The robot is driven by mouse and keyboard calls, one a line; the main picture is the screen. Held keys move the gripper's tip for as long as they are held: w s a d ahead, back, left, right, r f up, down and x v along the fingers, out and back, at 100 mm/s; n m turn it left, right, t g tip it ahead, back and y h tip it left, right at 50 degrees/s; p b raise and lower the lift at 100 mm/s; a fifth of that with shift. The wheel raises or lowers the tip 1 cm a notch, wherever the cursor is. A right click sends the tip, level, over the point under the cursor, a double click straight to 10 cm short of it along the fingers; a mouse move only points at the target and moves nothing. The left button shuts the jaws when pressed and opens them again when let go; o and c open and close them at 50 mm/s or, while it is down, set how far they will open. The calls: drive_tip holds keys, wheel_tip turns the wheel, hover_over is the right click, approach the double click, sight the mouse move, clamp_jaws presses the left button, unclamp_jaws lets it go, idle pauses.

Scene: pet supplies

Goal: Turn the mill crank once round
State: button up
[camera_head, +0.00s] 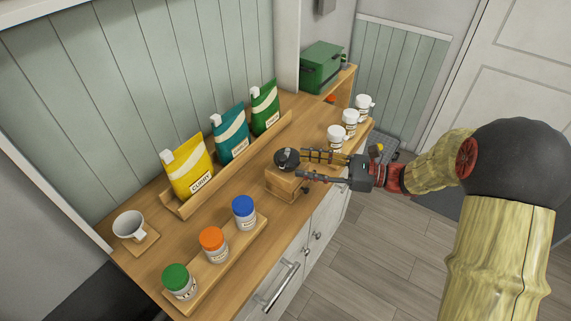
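The mill is a wooden box (283,183) with a dark round top (287,160). It stands near the front edge of the wooden counter, right of the middle. My gripper (304,164) comes in from the right, level with the mill's top. Its two fingers are apart and point left, with the tips close to the dark top. I see nothing clearly held between them. The crank cannot be made out against the dark top and the fingers, and I cannot tell whether a fingertip touches it.
Yellow (189,169), teal (231,137) and green (265,108) bags stand in a wooden rack behind. Jars with green (176,277), orange (211,238) and blue (243,207) lids stand front left. A white cup (129,226), white mugs (349,122) and a green box (322,67) stand around.

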sight(282, 156)
drive_tip(key=shift+m, duration=0.3)
drive_tip(key=x, duration=0.2)
drive_tip(key=b+x, duration=0.1)
drive_tip(key=x, duration=0.2)
drive_tip(key=b+x, duration=0.1)
drive_tip(key=x, duration=0.1)
drive_tip(key=shift+w+a, duration=0.1)
drive_tip(key=shift+w, duration=0.4)
drive_tip(key=shift+c, duration=1.1)
drive_tip(key=c, duration=0.8)
clamp_jaws()
